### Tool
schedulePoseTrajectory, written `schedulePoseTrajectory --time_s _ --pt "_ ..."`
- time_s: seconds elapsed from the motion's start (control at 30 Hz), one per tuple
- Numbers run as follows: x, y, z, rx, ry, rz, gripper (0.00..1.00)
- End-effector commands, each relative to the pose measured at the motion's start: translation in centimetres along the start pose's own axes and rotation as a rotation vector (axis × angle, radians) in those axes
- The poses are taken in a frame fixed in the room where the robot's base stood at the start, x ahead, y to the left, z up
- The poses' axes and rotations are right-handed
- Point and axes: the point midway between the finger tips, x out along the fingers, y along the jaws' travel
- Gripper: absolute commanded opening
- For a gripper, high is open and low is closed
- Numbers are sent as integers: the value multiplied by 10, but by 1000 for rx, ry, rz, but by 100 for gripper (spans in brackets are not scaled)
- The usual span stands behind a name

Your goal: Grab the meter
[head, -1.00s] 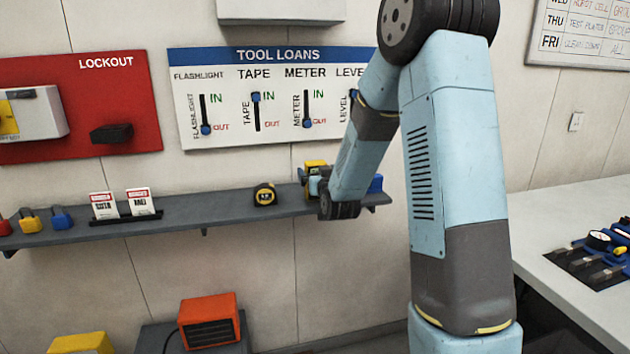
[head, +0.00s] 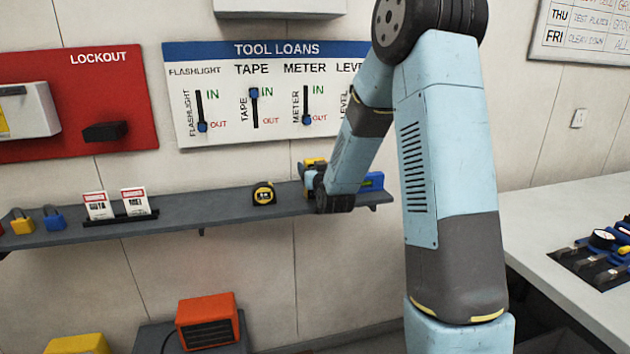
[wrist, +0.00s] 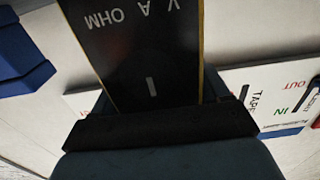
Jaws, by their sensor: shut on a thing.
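The meter is a dark-faced block with yellow edges and the letters V, A and OHM, upside down in the wrist view (wrist: 140,50). My gripper's dark jaw (wrist: 160,125) lies across its lower part, and the jaws are shut on it. In the head view my gripper (head: 314,182) is at the right part of the grey shelf (head: 225,207). A yellow top of the meter (head: 315,161) shows just above it, and my arm hides most of the rest. I cannot tell whether the meter still touches the shelf.
A yellow-black tape measure (head: 263,193) stands left of my gripper. A blue level (head: 373,181) lies close on the right. Sign cards (head: 115,204) and padlocks (head: 38,220) stand further left. On the tool loans board (head: 270,95), the meter slider (head: 307,119) is down at OUT.

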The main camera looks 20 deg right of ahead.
Motion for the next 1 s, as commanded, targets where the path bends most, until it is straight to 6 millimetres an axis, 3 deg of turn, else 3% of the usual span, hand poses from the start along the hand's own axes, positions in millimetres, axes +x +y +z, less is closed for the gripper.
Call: schedulePoseTrajectory --time_s 0.27,0.57,0.8,1.0 --pt "0 0 0 0 1 0 32" --pt "0 0 -4 -1 2 0 32" --pt "0 0 -34 -2 6 0 32" --pt "-23 -8 -62 -2 6 -1 32"
